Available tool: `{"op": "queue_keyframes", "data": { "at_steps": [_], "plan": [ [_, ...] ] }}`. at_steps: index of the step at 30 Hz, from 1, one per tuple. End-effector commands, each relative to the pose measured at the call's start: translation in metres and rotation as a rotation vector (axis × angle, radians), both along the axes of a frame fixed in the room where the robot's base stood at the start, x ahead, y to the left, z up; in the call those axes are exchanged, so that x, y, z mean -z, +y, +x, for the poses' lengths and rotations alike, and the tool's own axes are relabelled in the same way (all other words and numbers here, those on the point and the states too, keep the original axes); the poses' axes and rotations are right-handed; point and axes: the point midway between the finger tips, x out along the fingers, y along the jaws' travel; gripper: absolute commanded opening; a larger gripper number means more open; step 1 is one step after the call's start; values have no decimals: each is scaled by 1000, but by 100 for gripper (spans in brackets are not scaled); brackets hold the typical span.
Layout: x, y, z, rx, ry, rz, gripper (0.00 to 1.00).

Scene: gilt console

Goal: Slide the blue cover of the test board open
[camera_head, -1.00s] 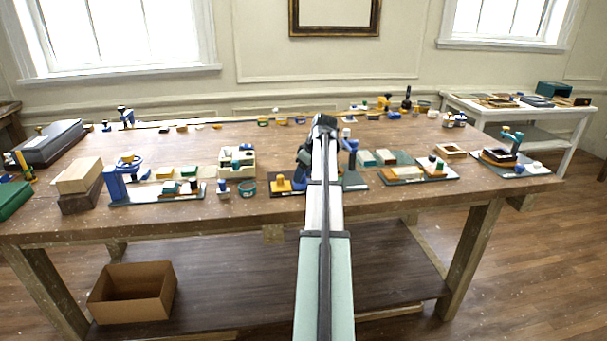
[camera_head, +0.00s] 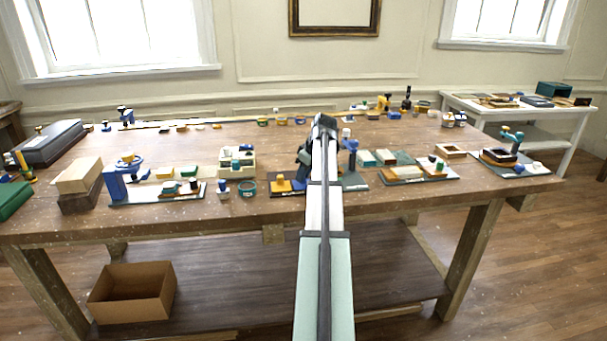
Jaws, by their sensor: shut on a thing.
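My arm reaches over the wooden table, and my gripper (camera_head: 303,168) hangs down at its far end, small and partly hidden by the arm. Below it is a small dark board (camera_head: 287,194), which looks like the test board, with a yellow block (camera_head: 280,186) at its left. A blue piece, seemingly the blue cover (camera_head: 298,184), shows beside the yellow block under my gripper. My gripper appears shut on this blue piece. The fingertips and the right side of the board are hidden, so how far the cover is open cannot be told.
A blue upright stand (camera_head: 351,155) is close on the right. A cream box (camera_head: 238,160) stands behind left. The table's front edge is bare.

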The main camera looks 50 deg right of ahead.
Motion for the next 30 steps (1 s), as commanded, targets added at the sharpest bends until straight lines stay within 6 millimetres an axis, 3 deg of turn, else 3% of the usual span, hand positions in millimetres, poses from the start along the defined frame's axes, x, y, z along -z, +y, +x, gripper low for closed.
{"op": "queue_keyframes", "data": {
  "at_steps": [8, 13, 21, 30],
  "plan": [
    [0, -1, 2, -2, 0, 1, 0],
    [-1, -18, 17, -1, 0, 3, 0],
    [-1, -60, 59, 0, 1, 4, 0],
    [0, -65, 64, 2, -2, 1, 0]
  ]
}}
